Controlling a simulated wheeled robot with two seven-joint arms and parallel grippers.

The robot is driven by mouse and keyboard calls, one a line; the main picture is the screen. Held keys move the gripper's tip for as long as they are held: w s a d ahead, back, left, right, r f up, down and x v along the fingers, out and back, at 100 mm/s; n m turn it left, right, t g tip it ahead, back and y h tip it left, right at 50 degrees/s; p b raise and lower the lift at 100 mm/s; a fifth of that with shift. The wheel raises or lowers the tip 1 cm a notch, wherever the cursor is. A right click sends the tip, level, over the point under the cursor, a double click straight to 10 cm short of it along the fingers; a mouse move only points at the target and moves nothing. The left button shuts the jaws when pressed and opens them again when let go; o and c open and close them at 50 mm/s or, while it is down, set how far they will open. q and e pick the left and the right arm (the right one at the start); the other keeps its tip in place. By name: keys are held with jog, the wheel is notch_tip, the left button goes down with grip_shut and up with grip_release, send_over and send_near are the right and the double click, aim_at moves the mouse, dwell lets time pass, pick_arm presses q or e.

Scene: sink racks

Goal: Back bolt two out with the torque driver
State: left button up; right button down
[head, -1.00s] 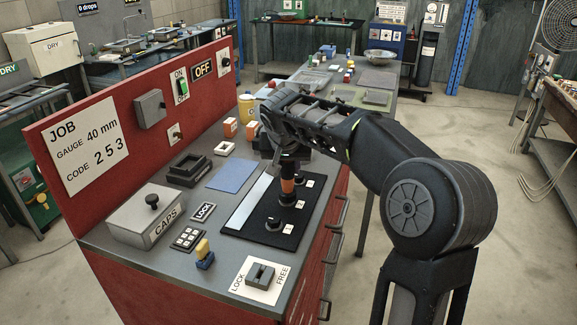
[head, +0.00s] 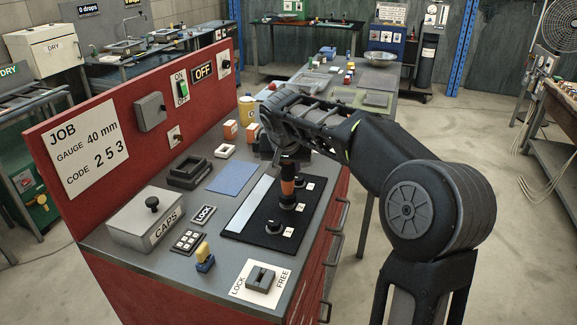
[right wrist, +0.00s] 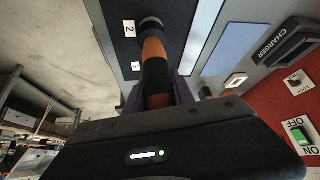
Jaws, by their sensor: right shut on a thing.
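The torque driver (head: 287,187), black with an orange band, stands upright over the middle place on the black mat (head: 252,229). Its lower end is at bolt two; the bolt itself is hidden beneath it. My right gripper (head: 288,158) is shut on the driver's upper part. The driver also shows in the right wrist view (right wrist: 155,68), with the labels 2 and 3 beside it. A round black bolt head (head: 274,226) sits at the near place on the mat. The far place is partly hidden by the driver and gripper. My left gripper is out of view.
A grey CAPS box (head: 146,217), a LOCK/FREE switch (head: 260,278) and a yellow-and-blue piece (head: 204,257) stand on the near bench. A blue pad (head: 233,178) lies left of the mat. The red back panel (head: 110,115) bounds the left side.

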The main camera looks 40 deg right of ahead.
jog(key=shift+w+a+r+p, duration=0.15)
jog(key=shift+r+p, duration=0.15)
jog(key=shift+r, duration=0.2)
jog(key=shift+r+p, duration=0.35)
jog(key=shift+r, duration=0.3)
notch_tip(320, 180, up, 2)
jog(key=shift+r+p, duration=0.2)
jog(key=shift+p, duration=0.55)
jog(key=shift+d, duration=0.2)
